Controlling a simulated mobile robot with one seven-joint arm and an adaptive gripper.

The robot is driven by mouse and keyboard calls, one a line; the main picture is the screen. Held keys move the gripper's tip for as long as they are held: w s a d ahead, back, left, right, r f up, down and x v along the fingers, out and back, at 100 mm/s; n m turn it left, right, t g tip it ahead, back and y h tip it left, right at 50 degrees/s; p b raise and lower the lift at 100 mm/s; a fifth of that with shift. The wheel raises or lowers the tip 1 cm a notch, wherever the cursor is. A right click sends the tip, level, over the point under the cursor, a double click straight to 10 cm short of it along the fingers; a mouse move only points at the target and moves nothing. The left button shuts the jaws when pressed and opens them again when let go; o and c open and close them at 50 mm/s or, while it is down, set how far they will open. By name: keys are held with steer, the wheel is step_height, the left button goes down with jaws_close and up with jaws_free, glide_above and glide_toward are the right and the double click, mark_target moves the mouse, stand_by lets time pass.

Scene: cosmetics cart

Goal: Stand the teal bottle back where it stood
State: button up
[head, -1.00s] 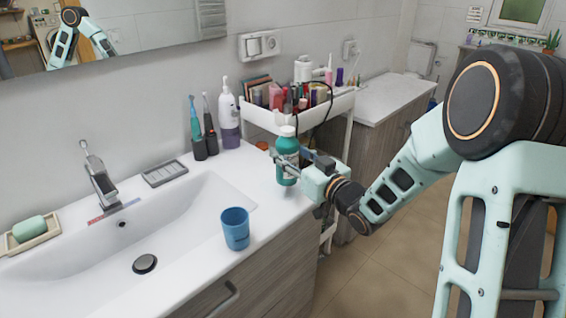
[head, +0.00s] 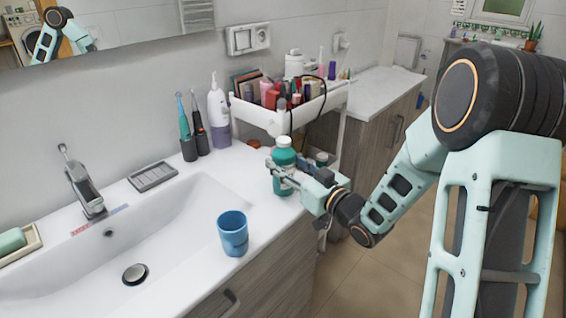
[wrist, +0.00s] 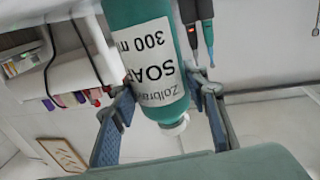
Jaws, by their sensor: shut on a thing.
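The teal bottle (head: 284,154) with a white cap is upright over the right end of the white counter, near its front edge. My gripper (head: 282,176) is shut on its lower body, reaching in from the right. I cannot tell whether its base touches the counter. In the wrist view the bottle (wrist: 140,25) looks upside down, with a white label reading SOAP 300 m, and sits between the two fingers of my gripper (wrist: 165,122). The fingers hide part of the bottle.
A blue cup (head: 233,235) stands at the counter's front edge, left of the bottle. Two electric toothbrushes (head: 188,148) and a white-and-purple pump bottle (head: 217,115) stand behind it. A white cart (head: 275,122) full of cosmetics is close behind, right of the counter. The sink basin lies left.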

steer(key=shift+f, duration=0.1)
steer(key=o, duration=1.5)
steer(key=shift+c, duration=0.2)
steer(key=shift+r, duration=0.2)
steer(key=v, duration=1.2)
steer(key=shift+f, duration=0.1)
